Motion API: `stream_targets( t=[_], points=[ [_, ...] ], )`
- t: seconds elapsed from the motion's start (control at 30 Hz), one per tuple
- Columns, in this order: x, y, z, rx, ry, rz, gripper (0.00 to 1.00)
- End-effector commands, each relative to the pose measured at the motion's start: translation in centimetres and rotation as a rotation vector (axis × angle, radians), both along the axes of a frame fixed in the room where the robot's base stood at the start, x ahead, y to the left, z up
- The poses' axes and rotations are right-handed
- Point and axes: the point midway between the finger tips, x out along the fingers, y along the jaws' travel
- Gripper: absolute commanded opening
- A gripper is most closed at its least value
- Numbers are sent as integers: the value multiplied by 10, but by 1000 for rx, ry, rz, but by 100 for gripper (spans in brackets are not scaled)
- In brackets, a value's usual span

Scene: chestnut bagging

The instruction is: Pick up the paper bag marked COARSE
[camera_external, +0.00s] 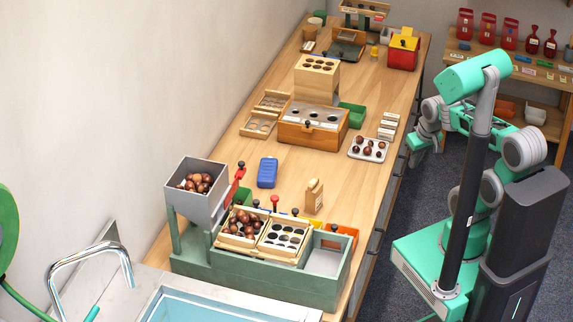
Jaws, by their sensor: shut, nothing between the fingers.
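My gripper (417,143) is at the bench's right edge, at the end of my folded arm. It is small in view, shut and empty, well apart from the tan packet, up and to the right of it.
The green station (262,274) holds chestnut trays and a grey hopper (187,205). A blue box (267,172), a wooden sorter box (312,134) and a chestnut tray (367,149) stand on the bench. Bare wood lies around the packet. Red bags (487,28) stand on a back shelf.

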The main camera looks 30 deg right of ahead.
Motion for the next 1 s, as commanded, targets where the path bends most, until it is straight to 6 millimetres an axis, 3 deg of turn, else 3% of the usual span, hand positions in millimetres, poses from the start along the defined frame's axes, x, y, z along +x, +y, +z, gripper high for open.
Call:
stream_targets(
  t=[0.5,1.0],
  points=[
    [0,0,0,0,0,0,1],
    [0,0,0,0,0,0,42]
  ],
)
